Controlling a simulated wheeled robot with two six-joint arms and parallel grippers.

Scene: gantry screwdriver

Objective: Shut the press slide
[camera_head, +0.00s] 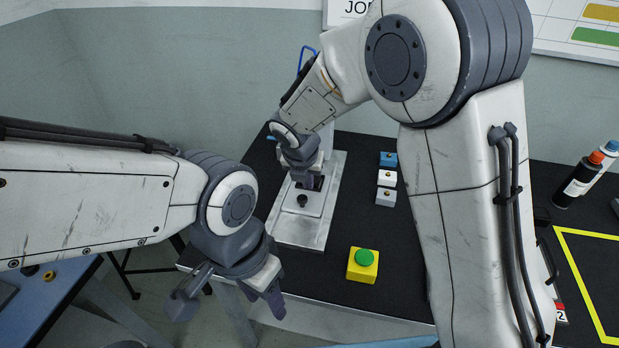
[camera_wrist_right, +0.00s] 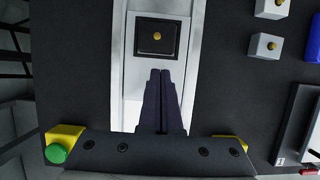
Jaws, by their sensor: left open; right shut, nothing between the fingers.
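A black square nest with a brass piece (camera_wrist_right: 157,37) sits on the slide beyond my fingers in the right wrist view. My left gripper (camera_head: 228,301) is open and empty, left of the rail and nearer to me.
A yellow box with a green button (camera_head: 363,264) stands right of the rail's near end. Another (camera_wrist_right: 58,147) shows at lower left in the right wrist view. Several small blocks (camera_head: 387,178) stand right of the slide. Bottles (camera_head: 582,178) stand farther right. My right arm hides part of the table.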

